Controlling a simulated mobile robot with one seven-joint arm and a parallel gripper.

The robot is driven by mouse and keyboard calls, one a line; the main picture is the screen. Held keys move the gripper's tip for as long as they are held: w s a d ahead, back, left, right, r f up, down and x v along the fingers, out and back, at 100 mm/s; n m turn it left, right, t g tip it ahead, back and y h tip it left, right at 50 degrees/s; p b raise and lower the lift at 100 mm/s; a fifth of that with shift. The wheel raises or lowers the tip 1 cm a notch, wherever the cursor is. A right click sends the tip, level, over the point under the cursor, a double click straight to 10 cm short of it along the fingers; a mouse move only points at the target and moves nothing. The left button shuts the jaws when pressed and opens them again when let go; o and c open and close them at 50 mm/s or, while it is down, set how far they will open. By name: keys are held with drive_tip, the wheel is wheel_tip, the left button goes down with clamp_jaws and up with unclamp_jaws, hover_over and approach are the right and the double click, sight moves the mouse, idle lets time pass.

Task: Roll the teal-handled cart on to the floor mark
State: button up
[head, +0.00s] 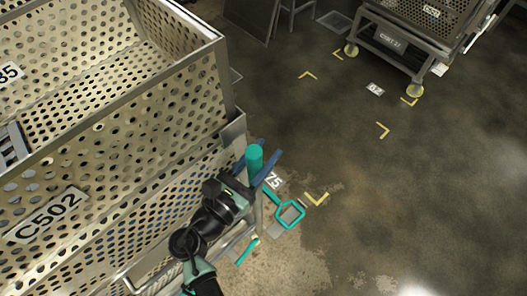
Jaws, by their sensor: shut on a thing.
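The near cart, with a perforated metal basket (110,130) and a plate reading C502 (45,215), fills the left side. A teal upright handle (254,158) stands at its right end. My gripper (268,152) is shut on this handle, with its blue fingers on either side of it. A teal loop (290,214) shows low beside the cart's end. Yellow corner marks lie on the floor: one (316,199) close to the cart, others (307,75) (382,130) farther off. The cart's wheels are hidden.
Another perforated cart (390,40) stands at the top right on yellowish casters, close to two more yellow corners. Floor plates read 62 (375,89) and 75 (273,180). A dark panel (252,15) stands at the top. The floor at centre and right is clear.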

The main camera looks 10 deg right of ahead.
clamp_jaws()
idle(0.8)
